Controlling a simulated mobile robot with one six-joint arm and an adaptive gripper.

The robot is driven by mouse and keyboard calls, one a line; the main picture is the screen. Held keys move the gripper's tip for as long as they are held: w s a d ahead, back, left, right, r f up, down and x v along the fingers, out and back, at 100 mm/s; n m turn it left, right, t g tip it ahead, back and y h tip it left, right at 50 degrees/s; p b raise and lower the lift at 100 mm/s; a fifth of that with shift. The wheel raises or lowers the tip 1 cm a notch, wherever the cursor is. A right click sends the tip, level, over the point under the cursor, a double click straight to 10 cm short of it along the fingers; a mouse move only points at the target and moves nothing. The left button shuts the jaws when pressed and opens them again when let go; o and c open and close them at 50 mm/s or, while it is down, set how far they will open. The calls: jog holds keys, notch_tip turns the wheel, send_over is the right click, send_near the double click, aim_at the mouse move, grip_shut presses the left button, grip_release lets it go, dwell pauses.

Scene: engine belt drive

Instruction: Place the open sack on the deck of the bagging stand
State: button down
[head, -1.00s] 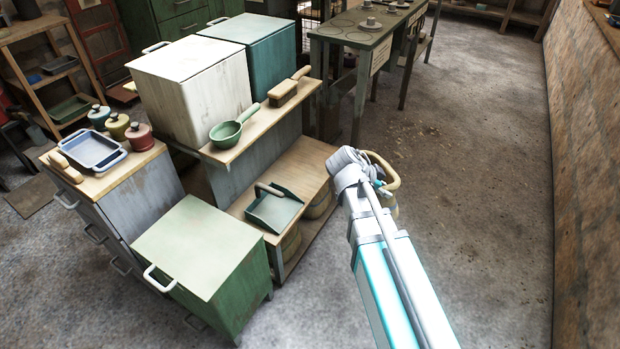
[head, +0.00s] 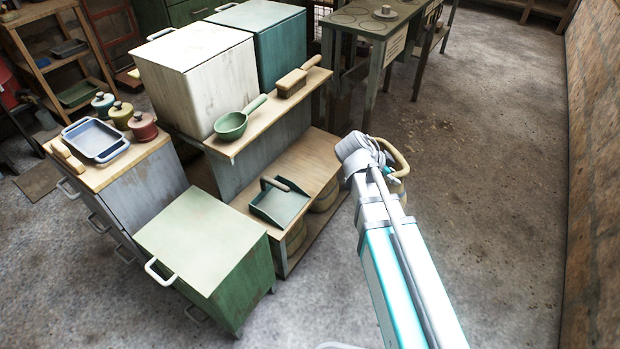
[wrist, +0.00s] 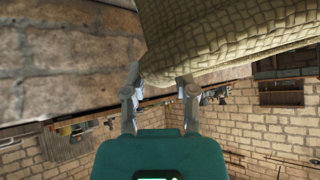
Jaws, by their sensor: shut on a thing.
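My gripper (wrist: 160,85) is shut on the edge of a tan woven sack (wrist: 215,45), which fills the upper right of the wrist view. In the head view the sack (head: 399,160) shows only as a tan edge past the end of my arm; most of it is hidden, and I cannot see into its mouth. What looks like the bagging stand is to the left of my gripper, with a low wooden deck (head: 322,160) and a raised shelf (head: 275,115) behind it. The sack is apart from the deck, to its right.
A dustpan (head: 280,205) lies on the front of the deck; its back part is bare. A green scoop (head: 232,124) and a brush (head: 292,82) lie on the shelf. A green cabinet (head: 200,240) stands in front left. Open floor (head: 490,200) lies to the right.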

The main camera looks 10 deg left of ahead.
aim_at(397, 168)
jog(key=shift+w+a+f+n+t+y, duration=0.1)
jog(key=shift+w+n+t+y, duration=0.45)
jog(key=shift+w, duration=0.7)
jog(key=shift+w+f+n+t+y, duration=0.1)
jog(key=shift+w+n+t+y, duration=0.4)
jog(key=shift+w, duration=0.75)
jog(key=shift+w+a+n+t+y, duration=0.1)
jog(key=shift+w+n+t+y, duration=0.25)
jog(key=shift+w, duration=0.45)
jog(key=w+a+f+b, duration=0.1)
jog(key=w+a, duration=0.2)
jog(key=a, duration=0.6)
jog(key=w+a+f+b, duration=0.2)
jog(key=w+a, duration=0.1)
jog(key=a, duration=0.6)
jog(key=shift+w+a, duration=0.25)
jog(key=shift+w, duration=0.05)
jog(key=shift+f+b, duration=0.2)
jog(key=shift+b, duration=0.1)
